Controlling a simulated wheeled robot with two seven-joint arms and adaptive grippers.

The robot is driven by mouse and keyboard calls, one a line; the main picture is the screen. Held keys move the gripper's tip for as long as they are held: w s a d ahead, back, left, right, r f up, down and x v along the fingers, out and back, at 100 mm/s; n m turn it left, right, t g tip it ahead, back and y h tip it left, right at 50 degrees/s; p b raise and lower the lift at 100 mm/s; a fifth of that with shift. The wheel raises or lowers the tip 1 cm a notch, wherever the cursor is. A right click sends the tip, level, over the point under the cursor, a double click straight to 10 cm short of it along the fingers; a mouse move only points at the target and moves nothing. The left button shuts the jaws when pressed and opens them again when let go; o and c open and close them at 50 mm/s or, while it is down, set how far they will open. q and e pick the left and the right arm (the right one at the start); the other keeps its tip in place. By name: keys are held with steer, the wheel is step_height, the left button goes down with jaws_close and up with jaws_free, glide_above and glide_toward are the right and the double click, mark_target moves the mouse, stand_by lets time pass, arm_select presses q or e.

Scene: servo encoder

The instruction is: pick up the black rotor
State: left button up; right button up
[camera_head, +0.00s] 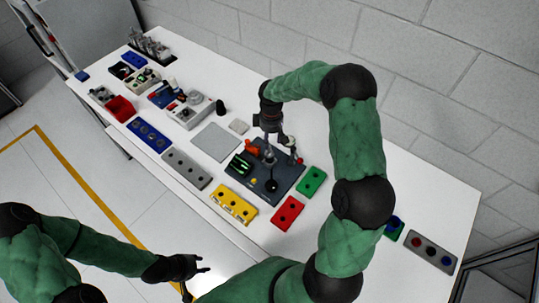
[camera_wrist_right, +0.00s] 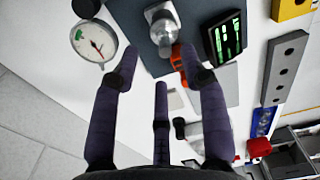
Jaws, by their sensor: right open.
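A round black part (camera_head: 271,184), which looks like the black rotor, sits on the dark blue-grey board (camera_head: 291,182). A separate black knob-like piece (camera_head: 220,107) stands on the table left of the board. My right gripper (camera_head: 268,145) is above the back of the board. In its wrist view its fingers (camera_wrist_right: 160,80) are spread and empty, with a silver cylinder (camera_wrist_right: 163,30) beyond them. My left gripper (camera_head: 199,279) is open and empty off the table's front edge.
A grey plate (camera_head: 215,142) lies to the left.

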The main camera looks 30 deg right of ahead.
mark_target(269, 154)
steer(key=shift+w+a+f+p, duration=0.1)
steer(key=shift+a+f+p, duration=0.1)
steer(key=shift+f, duration=1.2)
steer(key=shift+a+f+p, duration=0.1)
steer(key=shift+f+p, duration=0.05)
steer(key=shift+f, duration=1.2)
jaws_close()
